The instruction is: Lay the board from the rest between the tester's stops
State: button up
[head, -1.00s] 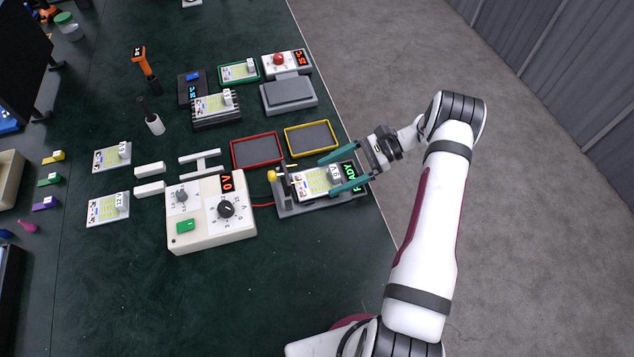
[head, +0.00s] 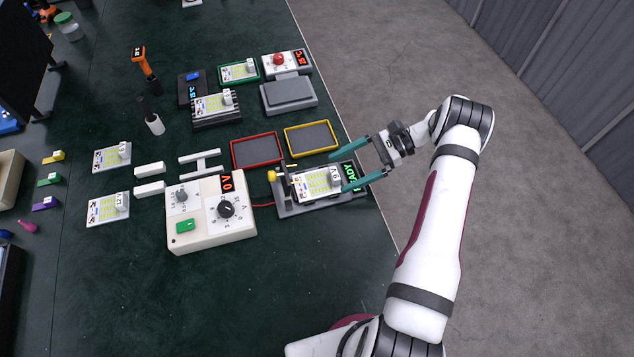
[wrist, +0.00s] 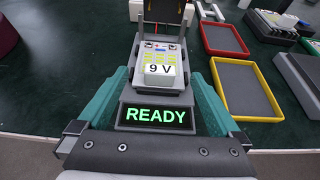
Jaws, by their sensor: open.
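The board (head: 310,185), white with yellow patches and a block marked 9 V, lies flat in the grey tester (head: 290,211). In the wrist view the board (wrist: 154,54) sits between the tester's sides, its 9 V block facing me. The tester's display (wrist: 155,115) reads READY in green. My gripper (head: 340,171) is open, its teal fingers apart and empty, at the display end of the tester. In the wrist view the fingers stand on either side of the display, clear of the board. The contact of the board with each stop is too small to tell.
A power supply (head: 210,230) reading 0 V stands left of the tester. Red (head: 257,163) and yellow (head: 330,151) trays lie behind it. A white H-shaped rest (head: 201,167) is empty. Other boards (head: 100,219) lie at left. The front table is clear.

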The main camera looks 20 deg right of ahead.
jog(key=v, duration=1.2)
jog(key=shift+d+r, duration=0.2)
jog(key=shift+d, duration=0.1)
jog(key=s+a+r+n+g+h, duration=0.2)
jog(key=a+r+n+h, duration=0.1)
jog(key=a+r, duration=0.45)
jog(key=s+a+r+n+g+h, duration=0.2)
jog(key=s+a+r+n+h, duration=0.15)
jog(key=a+r, duration=0.45)
jog(key=s+a+n+t+h, duration=0.2)
jog(key=s+a+n, duration=0.1)
jog(key=s, duration=0.7)
jog(key=s+a+n+t+h, duration=0.1)
jog(key=s+a+n+h, duration=0.2)
jog(key=s+a, duration=0.3)
jog(key=s+f, duration=0.1)
jog(key=s, duration=0.3)
jog(key=shift+a+t, duration=0.15)
jog(key=shift+t, duration=0.25)
